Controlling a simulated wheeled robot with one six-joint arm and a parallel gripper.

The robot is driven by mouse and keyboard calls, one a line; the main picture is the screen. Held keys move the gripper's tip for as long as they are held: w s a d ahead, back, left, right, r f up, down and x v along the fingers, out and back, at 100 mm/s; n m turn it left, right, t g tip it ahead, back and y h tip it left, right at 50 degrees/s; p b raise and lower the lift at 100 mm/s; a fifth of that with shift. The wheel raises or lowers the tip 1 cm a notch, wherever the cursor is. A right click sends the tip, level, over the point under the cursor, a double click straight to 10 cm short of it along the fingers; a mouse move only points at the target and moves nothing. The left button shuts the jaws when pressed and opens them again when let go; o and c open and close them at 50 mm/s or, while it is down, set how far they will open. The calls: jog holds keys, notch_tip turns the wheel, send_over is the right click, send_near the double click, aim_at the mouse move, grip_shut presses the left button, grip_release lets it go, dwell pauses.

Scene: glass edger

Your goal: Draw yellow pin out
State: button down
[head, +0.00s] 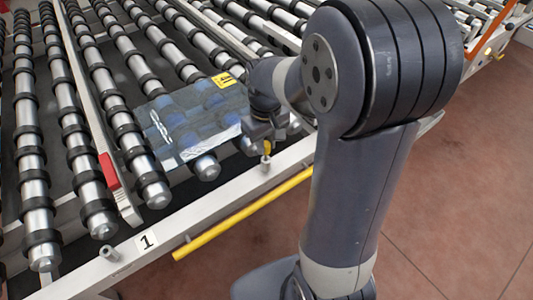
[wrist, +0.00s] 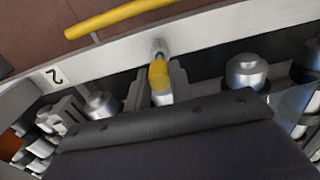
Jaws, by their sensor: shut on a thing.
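The yellow pin (head: 267,147) is upright between the fingers of my gripper (head: 267,143). It also shows in the wrist view (wrist: 159,75), with my gripper (wrist: 158,82) shut around it. A grey metal socket (head: 265,166) stands on the pale front rail (head: 215,205) directly below the pin. The pin's lower end is at the socket mouth in the picture; I cannot tell how much of it is inside.
A clear glass pane (head: 185,125) with a yellow label (head: 223,80) lies on the rollers beside my gripper. A yellow bar (head: 240,215) runs along the rail's outer side. Another socket (head: 110,253) is near plate 1 (head: 147,241). Open floor lies at the right.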

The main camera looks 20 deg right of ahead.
jog(key=shift+r+p, duration=1.25)
jog(key=shift+r, duration=0.4)
notch_tip(320, 180, up, 4)
jog(key=p, duration=0.3)
